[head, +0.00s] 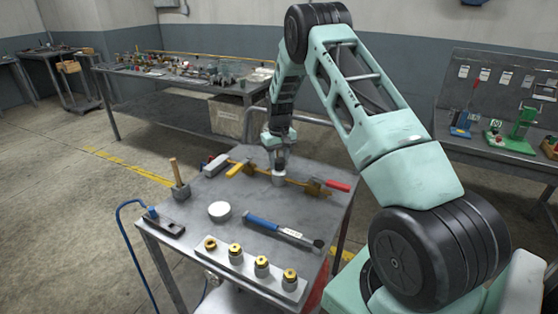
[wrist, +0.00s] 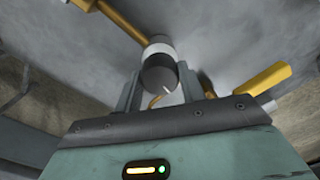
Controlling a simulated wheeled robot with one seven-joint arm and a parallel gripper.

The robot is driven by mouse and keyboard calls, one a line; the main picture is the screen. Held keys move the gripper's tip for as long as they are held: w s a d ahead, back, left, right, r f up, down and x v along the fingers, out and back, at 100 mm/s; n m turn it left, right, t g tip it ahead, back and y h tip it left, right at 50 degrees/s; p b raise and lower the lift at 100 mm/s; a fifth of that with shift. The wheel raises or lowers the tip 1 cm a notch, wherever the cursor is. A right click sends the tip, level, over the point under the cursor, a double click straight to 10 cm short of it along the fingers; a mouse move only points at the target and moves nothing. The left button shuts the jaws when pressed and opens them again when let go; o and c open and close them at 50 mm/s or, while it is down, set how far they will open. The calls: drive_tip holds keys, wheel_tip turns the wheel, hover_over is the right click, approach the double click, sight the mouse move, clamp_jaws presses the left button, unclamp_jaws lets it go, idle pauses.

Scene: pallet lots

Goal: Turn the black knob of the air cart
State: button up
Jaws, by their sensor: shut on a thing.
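The air cart (head: 190,215) is a grey metal table in the middle of the head view. A brass pipe with a red lever (head: 337,185) and a yellow lever (head: 235,171) runs across its far part. My gripper (head: 279,170) points down over the middle of this pipe. In the wrist view the black knob (wrist: 158,76) shows as a dark round cap with a pale mark, on a light collar (wrist: 157,50). My gripper (wrist: 160,88) is shut on the knob, one finger on each side. In the head view my gripper hides the knob.
On the cart stand a mallet (head: 178,180), a white round puck (head: 220,211), a blue-handled tool (head: 283,233) and a plate (head: 235,268) with several brass fittings. A blue hose (head: 127,235) hangs off the left edge. Workbenches stand behind and right.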

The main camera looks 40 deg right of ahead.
sight(279, 159)
drive_tip(key=o, duration=1)
drive_tip(key=shift+c, duration=0.2)
wheel_tip(279, 159, up, 18)
drive_tip(key=b, duration=0.2)
drive_tip(key=shift+f, duration=0.25)
